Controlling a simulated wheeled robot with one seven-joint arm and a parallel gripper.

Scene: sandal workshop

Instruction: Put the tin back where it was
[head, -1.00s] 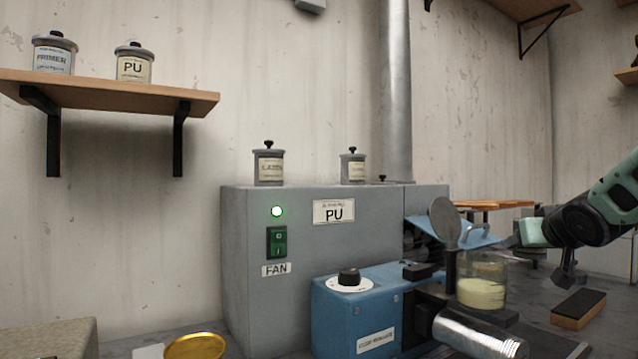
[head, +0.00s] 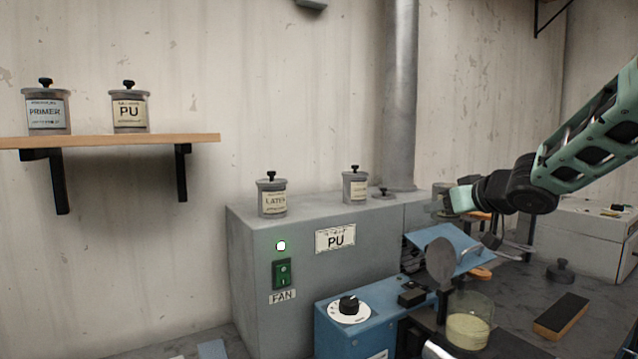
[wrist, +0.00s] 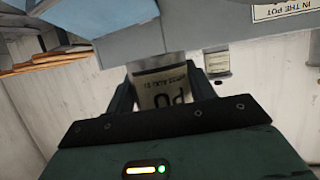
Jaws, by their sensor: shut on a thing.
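My gripper (head: 450,200) is at the right end of the grey cabinet in the head view, with its far end partly hidden. In the wrist view my gripper (wrist: 163,95) is shut on a grey tin (wrist: 165,88) with a pale label, upside down in that picture, that seems to read PU. On the left shelf stand a PRIMER tin (head: 46,108) and another PU tin (head: 129,108). A LATEX tin (head: 272,196) and another pale-labelled tin (head: 356,186) stand on the cabinet top.
The grey cabinet (head: 250,275) carries a PU sign and a small knobbed lid (head: 383,194). The wooden shelf (head: 190,139) has free room right of its tins. A glass jar (head: 468,325), a blue machine (head: 330,325) and a dark block (head: 562,315) are on the bench.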

